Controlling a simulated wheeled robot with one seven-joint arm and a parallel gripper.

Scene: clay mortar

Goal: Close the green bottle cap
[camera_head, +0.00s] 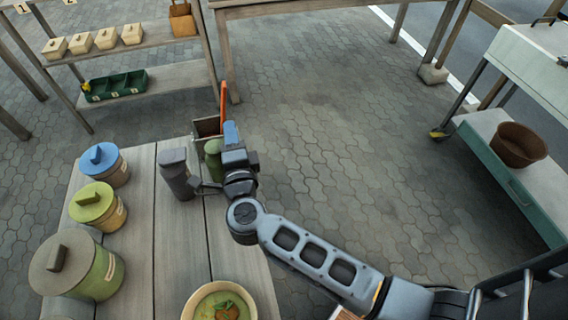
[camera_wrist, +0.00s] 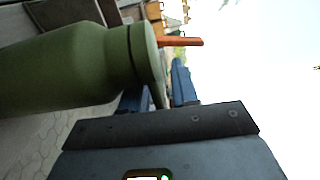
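The green bottle (camera_head: 213,158) stands on the slatted wooden table, near its far right corner, partly hidden by my gripper. In the wrist view, the green bottle (camera_wrist: 65,68) lies sideways in the picture. Its green cap end (camera_wrist: 148,55) points right, with a dark seam line below it. My gripper (camera_head: 231,132) is at the right of the bottle's top. In the wrist view, my gripper (camera_wrist: 160,90) has two blue fingers with a small gap between them. One finger is close by the cap and the other is past the top end. Nothing is seen held; contact is unclear.
A dark grey bottle (camera_head: 177,174) stands just left of the green one. A wooden box (camera_head: 207,126) with an orange stick (camera_head: 223,103) is behind. Several lidded jars line the left side. A bowl (camera_head: 222,302) sits at the front. Paved floor right of the table is clear.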

